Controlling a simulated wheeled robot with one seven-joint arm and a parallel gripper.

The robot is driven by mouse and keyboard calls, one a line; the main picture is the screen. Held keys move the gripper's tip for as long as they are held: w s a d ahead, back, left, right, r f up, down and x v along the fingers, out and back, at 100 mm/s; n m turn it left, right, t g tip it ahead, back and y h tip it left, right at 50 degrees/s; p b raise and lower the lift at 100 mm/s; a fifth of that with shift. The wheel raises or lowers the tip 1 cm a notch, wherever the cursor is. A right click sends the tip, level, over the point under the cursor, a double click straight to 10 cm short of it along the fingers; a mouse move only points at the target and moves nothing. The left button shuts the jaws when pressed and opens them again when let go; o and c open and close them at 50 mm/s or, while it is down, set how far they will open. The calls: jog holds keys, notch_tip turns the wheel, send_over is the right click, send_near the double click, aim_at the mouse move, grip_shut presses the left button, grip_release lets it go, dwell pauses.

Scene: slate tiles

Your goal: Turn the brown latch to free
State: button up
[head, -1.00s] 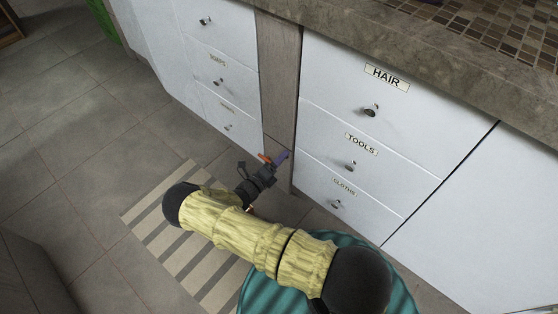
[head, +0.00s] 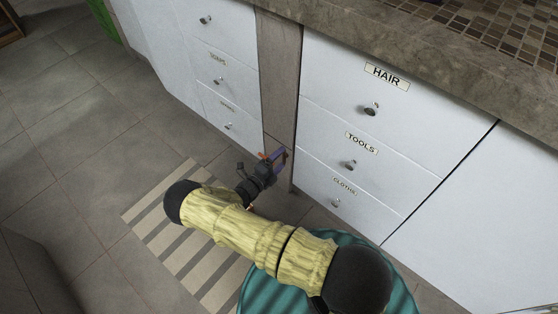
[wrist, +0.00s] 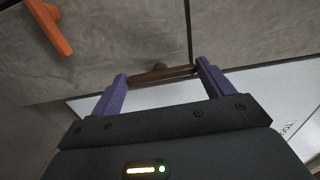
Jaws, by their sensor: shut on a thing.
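The brown latch (wrist: 163,76) is a short bar with a round pivot on the grey panel. In the wrist view it spans the gap between the two purple fingers of my gripper (wrist: 163,82), one finger at each end, and my gripper is shut on it. In the head view my gripper (head: 278,159) is at the low part of the narrow panel between the drawer stacks. The latch is too small to make out clearly there. An orange handle-like piece (wrist: 48,27) is on the same panel at upper left in the wrist view, apart from my fingers.
White drawers labelled HAIR (head: 386,76), TOOLS (head: 361,143) and CLOTHS stand right of the panel, with knobs sticking out. More white drawers (head: 222,70) stand left. A stone counter overhangs above. A striped mat (head: 146,214) lies on the tiled floor, which is open at left.

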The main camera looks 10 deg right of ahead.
jog(key=o, duration=0.9)
jog(key=shift+o, duration=0.2)
jog(key=p+v, duration=0.3)
jog(key=v, duration=1.4)
jog(key=shift+s+a+p, duration=0.15)
jog(key=shift+s+p, duration=0.05)
jog(key=shift+p, duration=0.1)
